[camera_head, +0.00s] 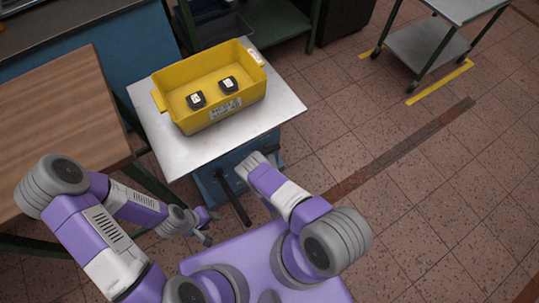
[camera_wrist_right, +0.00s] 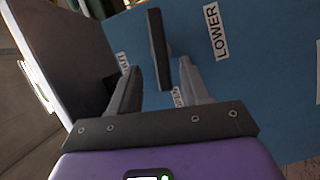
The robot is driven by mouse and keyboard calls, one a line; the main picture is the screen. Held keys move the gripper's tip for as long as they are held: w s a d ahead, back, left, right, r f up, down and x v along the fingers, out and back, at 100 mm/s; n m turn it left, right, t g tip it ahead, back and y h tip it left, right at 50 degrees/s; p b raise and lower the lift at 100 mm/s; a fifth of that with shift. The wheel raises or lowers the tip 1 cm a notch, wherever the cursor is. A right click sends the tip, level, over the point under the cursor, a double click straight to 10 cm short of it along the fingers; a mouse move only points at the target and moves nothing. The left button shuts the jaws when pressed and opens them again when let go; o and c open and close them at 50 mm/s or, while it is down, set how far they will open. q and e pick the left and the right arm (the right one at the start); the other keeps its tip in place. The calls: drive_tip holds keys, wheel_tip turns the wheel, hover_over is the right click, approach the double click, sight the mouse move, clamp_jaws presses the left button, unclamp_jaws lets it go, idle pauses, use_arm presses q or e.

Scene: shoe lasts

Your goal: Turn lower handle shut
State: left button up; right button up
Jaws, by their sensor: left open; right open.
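The lower handle (camera_wrist_right: 158,48) is a dark upright bar on the blue panel (camera_wrist_right: 262,85), left of the "LOWER" label (camera_wrist_right: 217,30) in the right wrist view. My right gripper (camera_wrist_right: 160,72) is open, and the bar's near end reaches down into the gap between its fingers. I cannot tell whether they touch it. In the head view my right gripper (camera_head: 252,161) is at the front of the blue stand (camera_head: 210,186), and the handle cannot be made out with certainty. My left gripper (camera_head: 210,226) is open and empty, low in front of the stand.
A yellow crate (camera_head: 172,112) with two small dark items stands on the stand's metal top (camera_head: 160,140). A wooden table (camera_head: 60,115) is close on the left. A dark bar (camera_head: 236,203) sticks out below the top. Tiled floor (camera_head: 430,200) at right is clear.

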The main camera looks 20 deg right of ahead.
sight(269, 151)
drive_tip(key=shift+x, duration=2.1)
clamp_jaws()
